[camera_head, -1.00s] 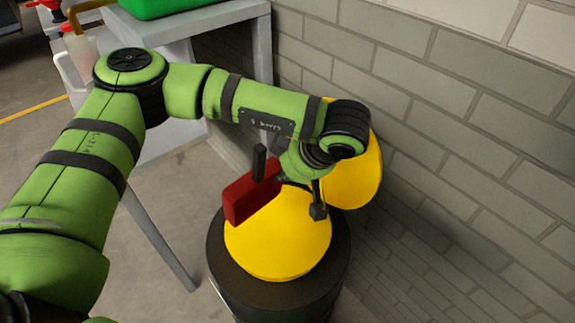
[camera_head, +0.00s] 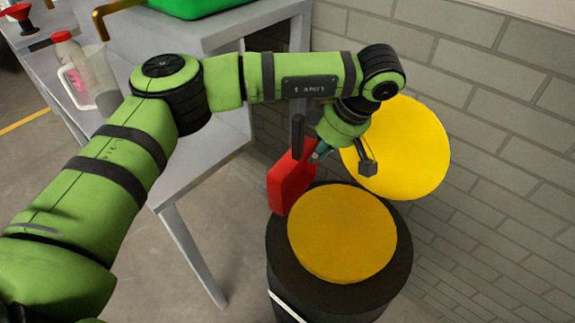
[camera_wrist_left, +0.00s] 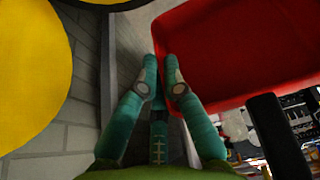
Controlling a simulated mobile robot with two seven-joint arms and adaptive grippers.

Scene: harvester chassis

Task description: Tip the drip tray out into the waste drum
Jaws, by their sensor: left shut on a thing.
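The drip tray is red with a black upright bar. It shows in the head view (camera_head: 290,182), tilted steeply at the back left of the drum. My left gripper (camera_head: 319,151) is shut on its right edge. The left wrist view shows the teal fingertips (camera_wrist_left: 164,72) together at the edge of the tray (camera_wrist_left: 240,50). The waste drum (camera_head: 285,270) is black, with a round yellow funnel-like top (camera_head: 343,235). A yellow round lid (camera_head: 405,150) stands open behind it, partly hidden by my wrist. The tray's inside is not clear. My right gripper is out of view.
A grey block wall (camera_head: 490,150) runs close behind and right of the drum. A grey bench (camera_head: 205,160) stands left, with a jug (camera_head: 97,80), a red-capped bottle (camera_head: 68,52) and a green container (camera_head: 195,8) on or above it.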

